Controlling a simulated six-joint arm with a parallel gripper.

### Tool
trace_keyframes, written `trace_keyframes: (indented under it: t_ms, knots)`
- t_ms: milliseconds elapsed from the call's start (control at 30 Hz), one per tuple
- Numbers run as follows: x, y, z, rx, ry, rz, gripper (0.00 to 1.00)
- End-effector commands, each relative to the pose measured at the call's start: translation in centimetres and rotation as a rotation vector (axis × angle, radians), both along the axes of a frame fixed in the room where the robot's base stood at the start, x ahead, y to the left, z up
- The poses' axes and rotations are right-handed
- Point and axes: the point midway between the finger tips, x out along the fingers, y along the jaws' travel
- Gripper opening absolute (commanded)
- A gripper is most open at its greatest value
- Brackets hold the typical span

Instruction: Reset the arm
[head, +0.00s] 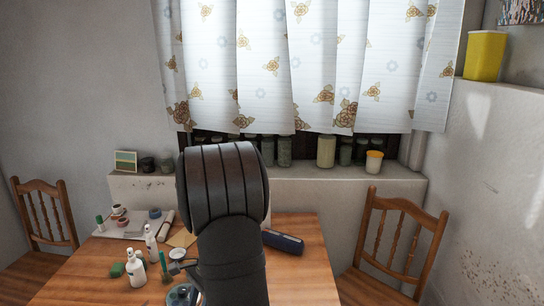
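My dark arm rises from the bottom middle of the head view, its thick ribbed rounded part uppermost, in front of the wooden table (85,280). I cannot make out my gripper or its fingertips. The arm hides the middle of the table and whatever lies behind it there. Whether the gripper holds anything does not show.
White bottles (136,268), small cups and jars crowd the table's left side. A dark blue case (283,242) lies just right of my arm. Wooden chairs stand left (45,215) and right (395,240). Jars (326,151) line the sill under a curtain (300,60).

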Motion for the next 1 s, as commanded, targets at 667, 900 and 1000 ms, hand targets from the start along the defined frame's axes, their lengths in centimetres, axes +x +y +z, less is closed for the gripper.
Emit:
trace_keyframes:
  t_ms: [667,900,1000]
  knots:
    - [-0.7,2.7,-2.5,0.002,-0.005,-0.001,0.38]
    - [0.7,1.4,2.0,0.001,-0.004,-0.001,0.38]
    - [1.2,0.8,3.8,0.001,-0.006,-0.001,0.38]
